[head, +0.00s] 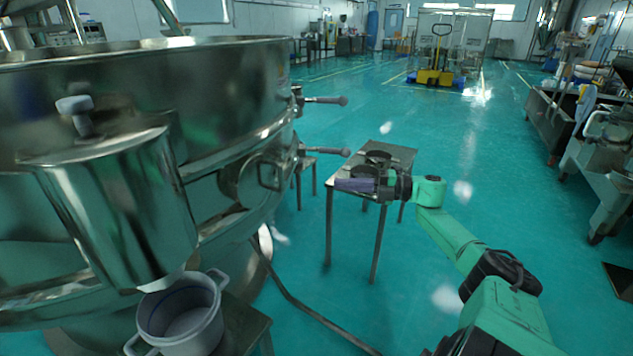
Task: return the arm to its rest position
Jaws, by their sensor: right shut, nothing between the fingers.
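My right arm comes in from the lower right, with green links and dark joints. My right gripper (352,186) is shut and empty, its fingers pointing left. In the picture it lies over the front of a small metal table (402,154); I cannot tell how far it is from the tabletop. Dark round items (374,158) show just behind the gripper and are partly hidden by it. My left gripper is not in view.
A large steel vibrating sieve (230,105) with two handles fills the left. A grey pot (180,318) stands on a stand below its spout. A yellow pallet jack (435,76) is far back. Machines line the right (545,120). The green floor between is open.

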